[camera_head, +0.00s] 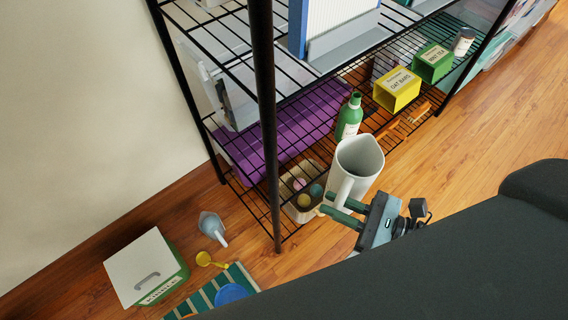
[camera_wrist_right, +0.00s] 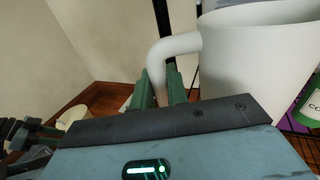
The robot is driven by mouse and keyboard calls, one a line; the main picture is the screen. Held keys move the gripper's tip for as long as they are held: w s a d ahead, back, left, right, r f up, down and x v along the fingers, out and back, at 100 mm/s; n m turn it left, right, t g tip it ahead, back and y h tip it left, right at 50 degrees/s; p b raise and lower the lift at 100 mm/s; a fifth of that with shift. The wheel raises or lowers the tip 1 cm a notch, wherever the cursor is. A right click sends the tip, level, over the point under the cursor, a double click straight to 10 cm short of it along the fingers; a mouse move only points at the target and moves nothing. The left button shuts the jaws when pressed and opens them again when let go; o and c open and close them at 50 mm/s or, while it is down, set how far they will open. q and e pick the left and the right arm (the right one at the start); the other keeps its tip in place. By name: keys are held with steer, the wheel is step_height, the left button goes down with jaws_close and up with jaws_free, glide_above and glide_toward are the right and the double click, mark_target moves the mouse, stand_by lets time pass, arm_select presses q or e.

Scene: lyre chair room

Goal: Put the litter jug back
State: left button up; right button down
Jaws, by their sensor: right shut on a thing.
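The litter jug is most likely the pale grey, open-topped jug (camera_head: 368,158) in front of the wire shelf's lower level. My right gripper (camera_head: 338,207) is shut on the jug's handle, at the near side. In the right wrist view, the jug (camera_wrist_right: 250,65) fills the upper right and its curved handle comes down between the fingers (camera_wrist_right: 160,92). The jug looks roughly upright; whether its base touches anything is hidden.
The black wire shelf (camera_head: 266,110) holds a green bottle (camera_head: 349,117), a yellow box (camera_head: 397,90), a green box (camera_head: 433,63) and a purple box (camera_head: 290,125). A basket (camera_head: 298,213) holds balls. A white-lidded bin (camera_head: 140,262), grey scoop (camera_head: 212,226) and striped mat (camera_head: 195,298) lie left.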

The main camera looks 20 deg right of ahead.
steer(key=w+a+p, duration=0.1)
steer(key=w+a, duration=0.2)
steer(key=w, duration=0.5)
steer(key=w+a+p, duration=0.1)
steer(key=w+a, duration=0.2)
steer(key=w, duration=0.4)
step_height(320, 180, down, 7)
steer(key=b, duration=0.2)
steer(key=shift+w, duration=0.45)
steer(key=shift+d, duration=0.1)
steer(key=shift+f+b, duration=0.1)
steer(key=shift+b, duration=0.3)
steer(key=c, duration=1.5)
jaws_free()
steer(key=shift+o, duration=0.6)
